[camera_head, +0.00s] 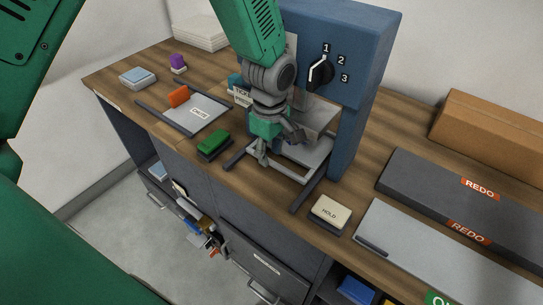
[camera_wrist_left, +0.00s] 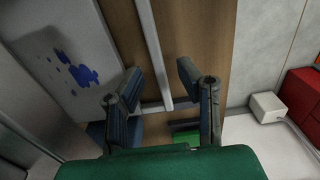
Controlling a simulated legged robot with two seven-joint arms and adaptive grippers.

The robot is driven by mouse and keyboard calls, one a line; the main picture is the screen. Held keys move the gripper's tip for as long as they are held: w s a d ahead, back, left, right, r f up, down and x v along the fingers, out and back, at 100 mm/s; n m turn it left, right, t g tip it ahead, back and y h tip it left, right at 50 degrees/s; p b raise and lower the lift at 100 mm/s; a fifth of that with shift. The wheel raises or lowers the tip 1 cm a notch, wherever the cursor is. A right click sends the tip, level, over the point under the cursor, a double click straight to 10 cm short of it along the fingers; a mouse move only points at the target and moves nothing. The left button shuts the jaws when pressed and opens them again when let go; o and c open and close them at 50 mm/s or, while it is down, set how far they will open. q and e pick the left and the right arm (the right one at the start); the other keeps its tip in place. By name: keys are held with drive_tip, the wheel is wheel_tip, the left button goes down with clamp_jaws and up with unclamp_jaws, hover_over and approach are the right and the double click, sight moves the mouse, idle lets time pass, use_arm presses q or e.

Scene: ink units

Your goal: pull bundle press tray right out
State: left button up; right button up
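The press (camera_head: 364,60) is a blue upright frame with a black dial marked 1, 2 and 3. Its tray (camera_head: 312,157) is a pale grey plate with a light bar along the front, lying low between dark rails. In the left wrist view the tray (camera_wrist_left: 62,60) carries blue ink blots, and its bar (camera_wrist_left: 154,45) runs between my fingers. My left gripper (camera_head: 277,150) is open above the tray's front edge; its spread fingers (camera_wrist_left: 158,78) lie either side of the bar. Contact cannot be told. The gripper hides part of the tray. My right gripper is not in view.
A green block (camera_head: 213,142) sits left of the tray and a cream HOLD block (camera_head: 330,210) to its right. Another plate (camera_head: 198,112) with an orange block lies farther left. Dark REDO box (camera_head: 440,190) and cardboard box (camera_head: 490,130) fill the right. Drawers (camera_head: 262,262) lie below the counter's front edge.

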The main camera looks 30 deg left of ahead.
use_arm(q)
drive_tip(key=shift+w+d+f, duration=0.1)
drive_tip(key=shift+f, duration=0.5)
drive_tip(key=shift+w+d+f, duration=0.1)
drive_tip(key=shift+f, duration=0.5)
drive_tip(key=shift+s+a, duration=0.1)
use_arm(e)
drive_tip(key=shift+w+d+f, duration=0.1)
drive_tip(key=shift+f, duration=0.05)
use_arm(q)
drive_tip(key=shift+a, duration=0.1)
clamp_jaws()
drive_tip(key=shift+s, duration=0.1)
